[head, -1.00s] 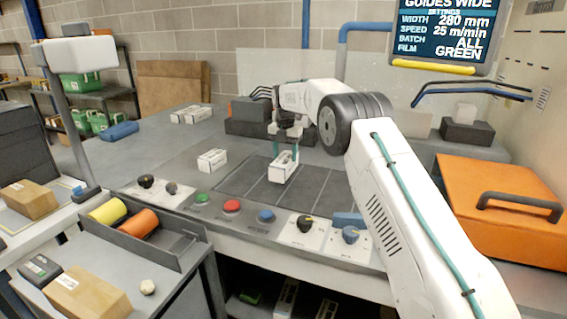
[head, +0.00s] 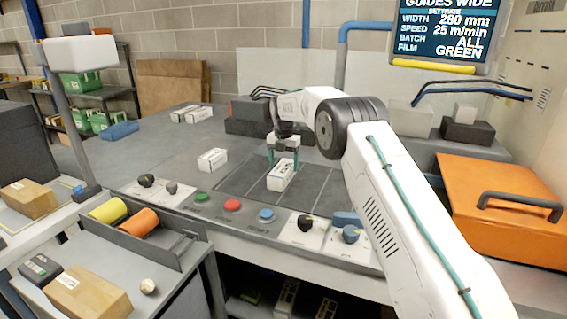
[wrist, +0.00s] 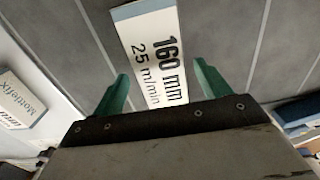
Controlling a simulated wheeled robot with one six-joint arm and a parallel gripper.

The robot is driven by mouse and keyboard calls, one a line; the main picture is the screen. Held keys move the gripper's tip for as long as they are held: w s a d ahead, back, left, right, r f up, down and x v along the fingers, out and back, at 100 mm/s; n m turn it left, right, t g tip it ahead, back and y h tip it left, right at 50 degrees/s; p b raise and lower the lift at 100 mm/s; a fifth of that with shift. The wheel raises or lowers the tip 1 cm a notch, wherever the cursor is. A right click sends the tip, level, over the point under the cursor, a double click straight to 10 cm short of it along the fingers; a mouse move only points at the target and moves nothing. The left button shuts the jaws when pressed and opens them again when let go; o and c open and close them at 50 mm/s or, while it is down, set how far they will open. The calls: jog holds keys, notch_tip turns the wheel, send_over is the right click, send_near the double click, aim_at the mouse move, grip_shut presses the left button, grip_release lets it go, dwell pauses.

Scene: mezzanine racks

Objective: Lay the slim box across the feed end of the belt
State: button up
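The slim white box (head: 280,176) lies on the dark belt section (head: 330,185), its length roughly parallel to the pale lines there. In the wrist view its top (wrist: 152,50) reads "160 mm, 25 m/min". My gripper (head: 283,158) is over the box with its green fingers spread. In the wrist view the fingers (wrist: 158,90) stand on either side of the box with a gap on each side.
Another white box (head: 212,160) lies left of the dark section; more white boxes (head: 191,115) lie farther back. Buttons and knobs (head: 232,205) line the front edge. An orange cover (head: 495,215) stands right. A screen (head: 442,38) reads "guides wide", width 280 mm.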

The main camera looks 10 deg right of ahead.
aim_at(283, 167)
jog(key=s+r+m, duration=0.2)
jog(key=s+r, duration=0.1)
jog(key=r, duration=0.7)
jog(key=s+r+m, duration=0.2)
jog(key=s+r, duration=0.1)
jog(key=r, duration=0.7)
jog(key=s+d+r+m, duration=0.1)
jog(key=s+r+m, duration=0.4)
jog(key=s, duration=0.7)
jog(key=s+d+r+m, duration=0.1)
jog(key=s+r+m, duration=0.45)
jog(key=s, duration=0.65)
jog(key=s+f+m, duration=0.4)
jog(key=s, duration=0.6)
jog(key=s+f+m+t, duration=0.1)
jog(key=s+f+m, duration=0.4)
jog(key=s, duration=0.6)
jog(key=s+d+f+m, duration=0.1)
jog(key=s+f+m, duration=0.4)
jog(key=s, duration=0.6)
jog(key=shift+s, duration=0.15)
